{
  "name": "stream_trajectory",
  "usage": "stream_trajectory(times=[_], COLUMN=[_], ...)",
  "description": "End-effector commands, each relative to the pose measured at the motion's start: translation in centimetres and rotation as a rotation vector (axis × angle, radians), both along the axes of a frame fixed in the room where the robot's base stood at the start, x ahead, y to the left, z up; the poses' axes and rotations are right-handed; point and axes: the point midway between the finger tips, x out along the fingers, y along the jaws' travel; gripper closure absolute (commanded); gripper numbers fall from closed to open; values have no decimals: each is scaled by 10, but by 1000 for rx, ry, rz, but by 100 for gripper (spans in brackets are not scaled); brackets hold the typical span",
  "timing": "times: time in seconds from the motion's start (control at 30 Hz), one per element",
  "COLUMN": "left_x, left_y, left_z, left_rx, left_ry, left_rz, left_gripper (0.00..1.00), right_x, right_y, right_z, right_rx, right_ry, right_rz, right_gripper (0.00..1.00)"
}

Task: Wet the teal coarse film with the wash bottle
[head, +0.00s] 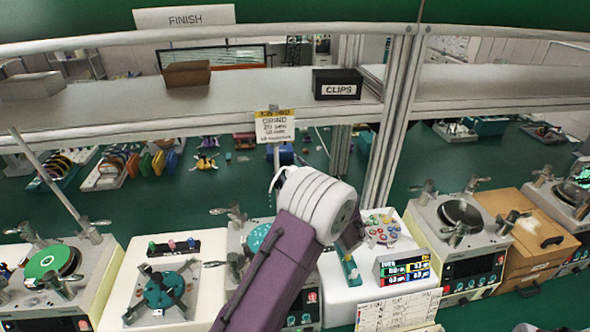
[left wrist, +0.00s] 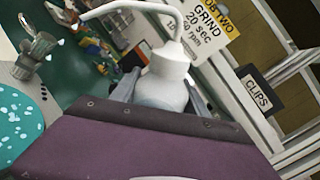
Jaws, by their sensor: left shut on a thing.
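The white wash bottle (left wrist: 160,92) stands between the fingers of my left gripper (left wrist: 162,88), which is shut on it. Its bent spout (left wrist: 130,9) arches to the left at the top of the left wrist view. In the head view only the spout (head: 276,178) shows beyond my purple arm; the bottle body is hidden. The teal coarse film (head: 257,238) lies on the middle lapping machine, partly covered by my arm. In the left wrist view the film (left wrist: 18,125) is at the left edge, below the spout's side, dotted with pale spots. My right gripper is not in view.
A lapping machine with a green film (head: 40,265) stands at the left, and one with a grey plate (head: 462,214) at the right. A teal fixture (head: 166,288) sits between machines. A shelf above carries the CLIPS box (head: 337,84); a metal post (head: 393,125) rises behind my wrist.

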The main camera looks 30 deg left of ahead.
Motion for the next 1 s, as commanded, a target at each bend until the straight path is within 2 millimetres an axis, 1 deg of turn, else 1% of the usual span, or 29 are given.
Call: stream_trajectory(times=[0.03,0.1,0.2,0.4,0.5,0.63,0.77,0.97,1.0], left_x=[0,0,0,0,0,0,0,0,1], left_y=[0,0,0,0,0,0,0,0,-1], left_z=[7,6,3,2,7,6,2,1,0], left_rx=[19,40,51,53,80,127,145,145,145], left_ry=[44,95,123,126,195,311,356,354,352], left_rz=[0,1,0,0,0,-1,-1,-2,-5], left_gripper=[100,100,100,100,100,100,100,100,100], right_x=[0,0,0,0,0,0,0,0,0], right_y=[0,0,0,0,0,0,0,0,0], right_z=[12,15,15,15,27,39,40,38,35], right_rx=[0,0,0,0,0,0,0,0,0], right_ry=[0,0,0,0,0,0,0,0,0], right_rz=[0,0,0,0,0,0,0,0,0], right_gripper=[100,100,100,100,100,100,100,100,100])
